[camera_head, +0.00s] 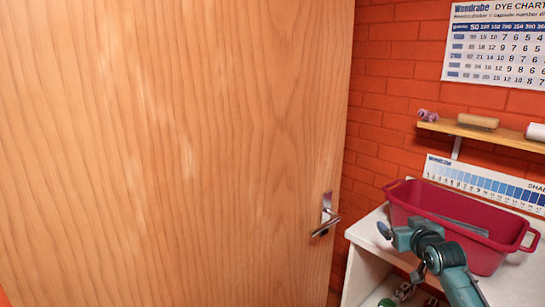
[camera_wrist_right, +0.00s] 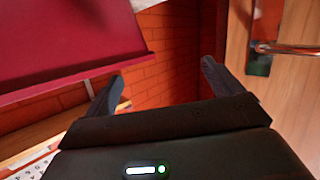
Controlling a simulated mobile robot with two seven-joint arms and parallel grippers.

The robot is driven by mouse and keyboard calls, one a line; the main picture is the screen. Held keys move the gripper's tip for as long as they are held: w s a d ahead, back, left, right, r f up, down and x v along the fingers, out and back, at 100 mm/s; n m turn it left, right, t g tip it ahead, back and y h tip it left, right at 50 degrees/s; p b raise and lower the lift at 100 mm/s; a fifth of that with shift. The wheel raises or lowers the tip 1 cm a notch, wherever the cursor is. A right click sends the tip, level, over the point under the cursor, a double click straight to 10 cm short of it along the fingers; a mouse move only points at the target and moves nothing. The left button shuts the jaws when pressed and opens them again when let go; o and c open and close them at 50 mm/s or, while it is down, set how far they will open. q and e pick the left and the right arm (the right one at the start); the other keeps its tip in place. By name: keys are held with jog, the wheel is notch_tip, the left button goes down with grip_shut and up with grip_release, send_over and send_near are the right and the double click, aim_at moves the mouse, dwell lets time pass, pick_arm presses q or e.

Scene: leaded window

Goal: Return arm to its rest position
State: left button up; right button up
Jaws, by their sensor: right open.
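My right arm comes in from the lower right in the head view, teal with dark joints. The tub (camera_wrist_right: 65,40) fills the upper left of that view. In the head view the arm covers part of the tub and cabinet. My left arm and gripper are not in view.
A wooden door (camera_head: 170,150) fills the left, its metal handle (camera_head: 326,214) near the gripper; the handle also shows in the wrist view (camera_wrist_right: 290,49). The tub stands on a white cabinet (camera_head: 368,234). A wooden shelf (camera_head: 480,133) holds small items against the brick wall (camera_head: 385,90).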

notch_tip(320, 180, up, 4)
jog(key=d+n+t+h, duration=0.2)
jog(key=s+a+f+n+g+y, duration=0.1)
jog(key=s+a+f+g+y, duration=0.1)
jog(key=s+a+f, duration=0.55)
jog(key=s+a+f+g+y, duration=0.15)
jog(key=s+a+f, duration=0.35)
jog(key=s+f, duration=0.6)
jog(key=s+a+f+g+y, duration=0.1)
jog(key=s+a+f, duration=0.3)
jog(key=s, duration=0.6)
jog(key=s+a+f+g+y, duration=0.1)
jog(key=s+a+f, duration=0.3)
jog(key=s, duration=0.6)
jog(key=shift+s+a+m+g, duration=0.3)
jog(key=shift+a+m+g, duration=0.15)
jog(key=shift+a, duration=0.25)
jog(key=shift+y, duration=0.25)
jog(key=shift+c, duration=0.3)
